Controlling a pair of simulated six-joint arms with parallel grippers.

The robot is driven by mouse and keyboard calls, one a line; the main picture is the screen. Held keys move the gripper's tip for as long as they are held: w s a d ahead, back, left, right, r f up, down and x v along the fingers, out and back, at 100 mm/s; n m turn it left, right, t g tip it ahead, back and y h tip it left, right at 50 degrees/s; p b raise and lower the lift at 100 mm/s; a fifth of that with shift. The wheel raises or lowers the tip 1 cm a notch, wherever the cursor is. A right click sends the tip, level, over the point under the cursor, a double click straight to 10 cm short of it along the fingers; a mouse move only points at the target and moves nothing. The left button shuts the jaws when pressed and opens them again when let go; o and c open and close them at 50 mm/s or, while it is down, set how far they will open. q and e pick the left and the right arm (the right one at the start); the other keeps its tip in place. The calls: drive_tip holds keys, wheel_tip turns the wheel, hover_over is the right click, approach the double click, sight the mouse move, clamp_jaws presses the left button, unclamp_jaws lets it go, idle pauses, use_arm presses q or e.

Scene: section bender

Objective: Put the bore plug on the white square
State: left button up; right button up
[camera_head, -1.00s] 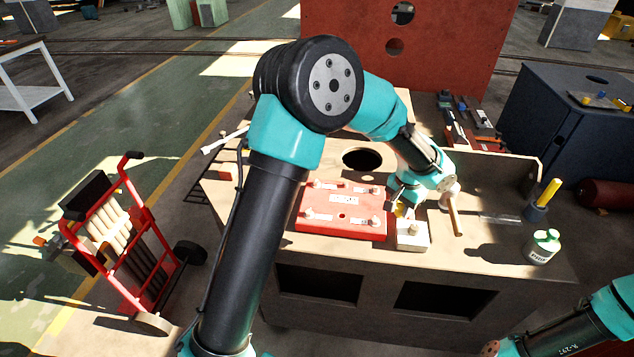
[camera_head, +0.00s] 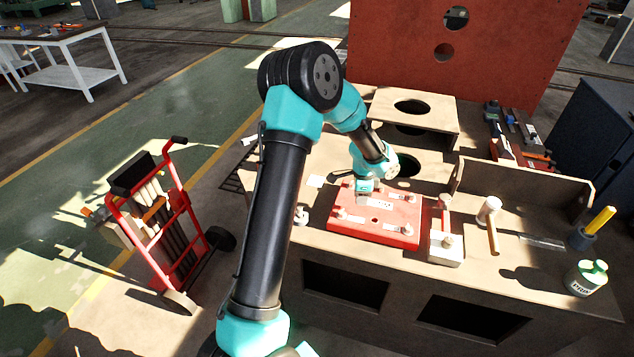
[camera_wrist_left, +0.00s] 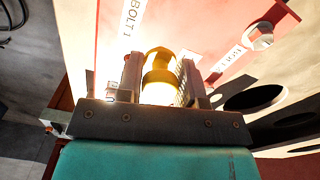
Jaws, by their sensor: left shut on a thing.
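My left gripper (camera_head: 364,188) reaches in over the far left part of the red plate (camera_head: 372,231) in the head view. In the left wrist view my left gripper (camera_wrist_left: 160,78) is shut on a shiny brass-yellow cylinder, the bore plug (camera_wrist_left: 160,80), held between its two fingers. In the head view the plug is too small to make out. A small white square (camera_head: 315,181) lies on the bench just left of the red plate's far corner. The gripper is to the right of that square. My right gripper is not in view.
The red plate carries several pale knobs and labels. Behind is a raised panel with a round hole (camera_head: 412,107).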

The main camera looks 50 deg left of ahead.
use_arm(q)
drive_tip(key=s+a+f+m, duration=0.1)
drive_tip(key=s+a, duration=0.1)
drive_tip(key=a, duration=0.2)
drive_tip(key=s+a+f, duration=0.1)
drive_tip(key=s+a, duration=0.2)
drive_tip(key=a, duration=0.1)
drive_tip(key=s+a+f+m, duration=0.1)
drive_tip(key=s+a, duration=0.1)
drive_tip(key=a, duration=0.2)
drive_tip(key=shift+s+a+m, duration=0.3)
drive_tip(key=shift+s+a, duration=0.05)
drive_tip(key=shift+a, duration=0.05)
hover_over(316, 181)
drive_tip(key=shift+s+d+f, duration=0.1)
drive_tip(key=shift+f, duration=0.7)
drive_tip(key=shift+w+a, duration=0.2)
drive_tip(key=shift+f, duration=1.75)
drive_tip(key=shift+f, duration=0.15)
drive_tip(key=o, duration=0.9)
